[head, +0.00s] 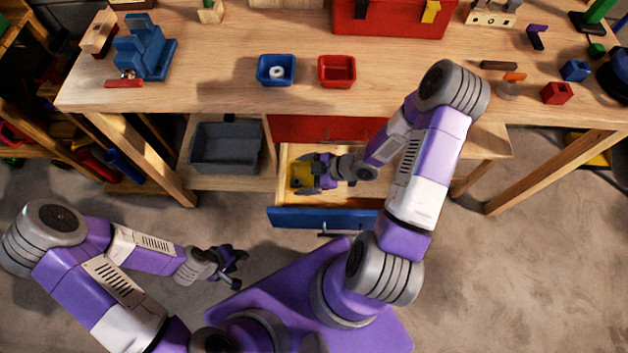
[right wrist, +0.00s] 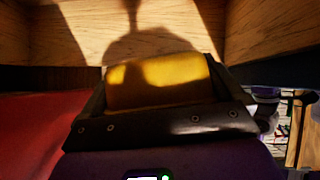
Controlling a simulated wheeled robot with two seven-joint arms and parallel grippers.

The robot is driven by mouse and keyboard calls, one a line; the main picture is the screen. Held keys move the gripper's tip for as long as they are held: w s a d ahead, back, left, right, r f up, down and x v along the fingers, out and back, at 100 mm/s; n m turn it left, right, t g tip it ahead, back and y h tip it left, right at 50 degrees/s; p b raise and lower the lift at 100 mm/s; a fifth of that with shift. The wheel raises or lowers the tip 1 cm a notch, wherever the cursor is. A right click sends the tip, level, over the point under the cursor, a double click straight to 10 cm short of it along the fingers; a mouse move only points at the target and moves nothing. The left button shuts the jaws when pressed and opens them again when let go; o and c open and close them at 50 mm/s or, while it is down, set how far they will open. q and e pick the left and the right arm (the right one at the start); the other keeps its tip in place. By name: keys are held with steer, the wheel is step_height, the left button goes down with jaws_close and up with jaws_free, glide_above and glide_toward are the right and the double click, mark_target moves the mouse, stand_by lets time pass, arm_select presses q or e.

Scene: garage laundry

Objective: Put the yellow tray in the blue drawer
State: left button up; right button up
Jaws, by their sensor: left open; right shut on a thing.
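The blue drawer (head: 290,218) is pulled open below the workbench, with its bare wooden inside showing. The yellow tray (head: 301,175) is inside the drawer's outline at its left part. My right gripper (head: 311,174) is shut on the tray; the right wrist view shows the yellow tray (right wrist: 158,84) between its dark fingers. Wooden drawer walls show beyond it there. Whether the tray touches the drawer's bottom I cannot tell. My left gripper (head: 236,262) is open and empty, over the floor to the left of my base.
A red drawer front (head: 310,128) is above the open drawer. A grey bin (head: 226,148) stands on the shelf to the left. On the bench are a blue tray (head: 262,72) holding a white ring and a red tray (head: 337,72). Floor at right is clear.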

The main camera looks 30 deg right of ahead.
mark_target(311, 180)
steer(key=f, duration=0.2)
steer(key=d+f+b, duration=0.1)
steer(key=f, duration=0.1)
steer(key=f+b, duration=0.1)
steer(key=f, duration=0.1)
steer(key=shift+d+f, duration=0.15)
steer(key=shift+d, duration=0.25)
steer(key=shift+w+d+y, duration=0.15)
steer(key=shift+d+y, duration=0.15)
steer(key=shift+d, duration=0.05)
steer(key=shift+d+m+y+b, duration=0.7)
steer(key=shift+y+b, duration=0.2)
steer(key=shift+y, duration=0.3)
steer(key=shift+a+f+t+b, duration=0.15)
steer(key=shift+f+t+b, duration=0.2)
steer(key=shift+f, duration=0.2)
steer(key=shift+f, duration=0.6)
steer(key=o, duration=0.7)
steer(key=shift+s+f, duration=0.1)
steer(key=shift+s, duration=0.1)
